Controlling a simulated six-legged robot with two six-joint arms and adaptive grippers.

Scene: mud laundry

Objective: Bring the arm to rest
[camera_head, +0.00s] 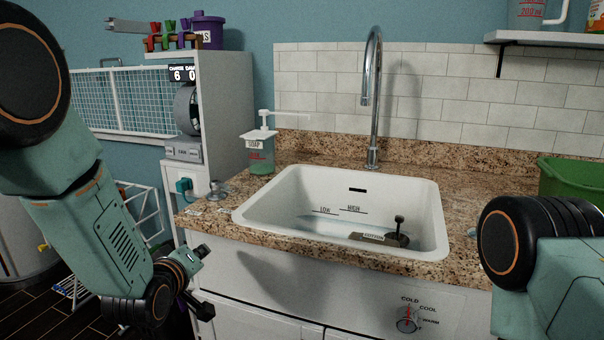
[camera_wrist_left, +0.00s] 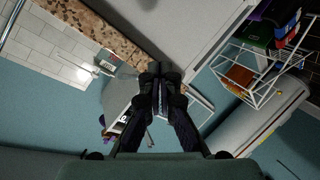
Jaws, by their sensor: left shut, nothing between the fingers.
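My left arm comes in from the left in the head view, bent downward, with its wrist in front of the counter's left end. My left gripper (camera_head: 203,308) is small, dark and partly hidden by the wrist there. In the left wrist view its two black fingers (camera_wrist_left: 159,76) are together, shut and empty. Part of my right arm shows at the right edge of the head view. My right gripper is outside both views.
A white sink (camera_head: 262,214) with a tall faucet (camera_head: 372,100) is set in the granite counter (camera_head: 216,220). A soap dispenser (camera_head: 260,155) stands at its left, a green tub (camera_head: 570,180) at its right. A white wire rack (camera_head: 140,210) stands on the floor at left.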

